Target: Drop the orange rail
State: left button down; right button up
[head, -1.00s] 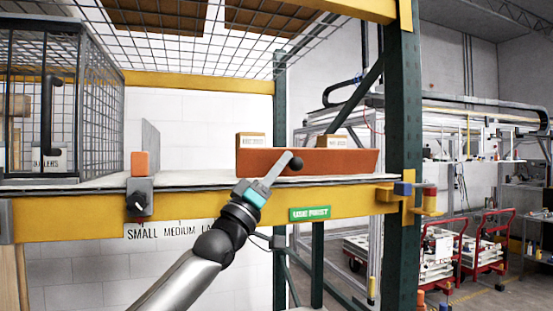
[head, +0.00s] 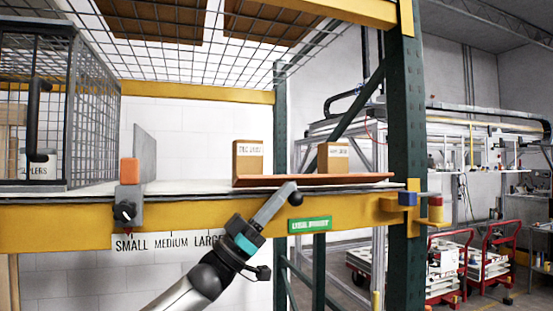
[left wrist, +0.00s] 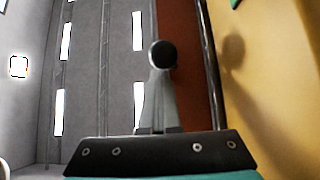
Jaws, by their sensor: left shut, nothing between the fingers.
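The orange rail (head: 335,180) lies low along the shelf's front edge and shows as a thin, nearly flat strip below two cardboard boxes. In the left wrist view the rail (left wrist: 183,70) is a red-brown band beside the fingers. My left gripper (head: 291,188) is shut and empty, its dark rounded tip at the rail's front edge. The tip also shows in the left wrist view (left wrist: 162,55); I cannot tell whether it touches the rail. My right gripper is not in view.
Cardboard boxes (head: 248,158) (head: 333,157) stand behind the rail. A yellow shelf beam (head: 190,221) runs below, with a grey switch unit (head: 128,204) at left and a green sign (head: 310,224). A wire cage (head: 95,110) stands left; a green post (head: 405,130) rises right.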

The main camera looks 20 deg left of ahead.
pick_arm(q)
jog(key=shift+w+a+f, duration=0.2)
jog(key=shift+w+f, duration=0.05)
jog(key=shift+f, duration=0.3)
jog(key=shift+w+a+f, duration=0.15)
jog(key=shift+w+f, duration=0.05)
jog(key=shift+f, duration=0.45)
jog(key=b+v, duration=0.4)
jog(key=v, duration=1.1)
jog(key=shift+s+a, duration=0.1)
jog(key=shift+s, duration=0.05)
